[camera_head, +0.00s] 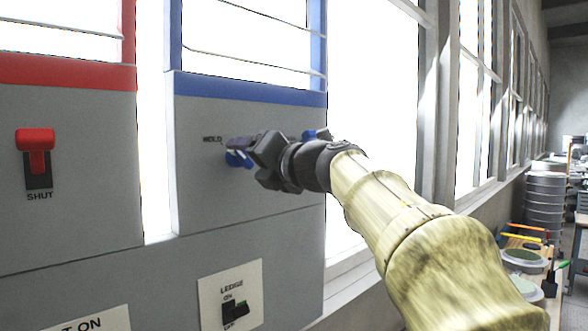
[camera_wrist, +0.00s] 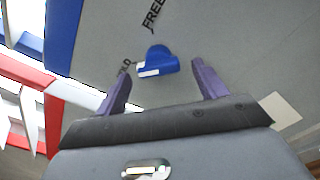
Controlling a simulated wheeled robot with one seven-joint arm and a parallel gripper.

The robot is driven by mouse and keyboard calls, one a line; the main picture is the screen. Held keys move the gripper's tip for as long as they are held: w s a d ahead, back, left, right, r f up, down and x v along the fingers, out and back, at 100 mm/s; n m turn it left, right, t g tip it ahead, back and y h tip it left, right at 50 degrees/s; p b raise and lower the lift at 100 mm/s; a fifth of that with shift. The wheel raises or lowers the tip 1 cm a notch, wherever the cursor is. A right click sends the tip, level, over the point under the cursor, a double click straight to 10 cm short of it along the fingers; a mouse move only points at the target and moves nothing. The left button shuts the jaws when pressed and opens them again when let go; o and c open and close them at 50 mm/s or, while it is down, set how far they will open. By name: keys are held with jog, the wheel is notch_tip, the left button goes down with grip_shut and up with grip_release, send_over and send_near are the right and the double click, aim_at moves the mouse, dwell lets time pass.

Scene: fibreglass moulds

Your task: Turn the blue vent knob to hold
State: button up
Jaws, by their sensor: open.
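The blue vent knob (camera_head: 238,159) is on the grey panel under the blue frame. In the wrist view the knob (camera_wrist: 157,62) has a rounded body and a white patch on its lower left edge. The word FREE (camera_wrist: 153,15) is printed above it, and HOLD (camera_wrist: 125,67) to its left is partly covered by a finger. My gripper (camera_wrist: 162,68) is open, its purple fingertips on either side of the knob in the picture with gaps on both sides. I cannot tell how deep they reach. In the head view my gripper (camera_head: 240,146) hides part of the knob.
A red handle (camera_head: 36,150) marked SHUT is on the left panel. A black LEDGE switch (camera_head: 235,311) sits on a white plate below. Windows line the wall to the right. A bench with tools (camera_head: 530,262) and stacked round tins (camera_head: 545,200) stand at the far right.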

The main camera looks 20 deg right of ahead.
jog(key=b+v, duration=0.4)
jog(key=v, duration=1.1)
jog(key=shift+s+d, duration=0.15)
jog(key=shift+s, duration=0.15)
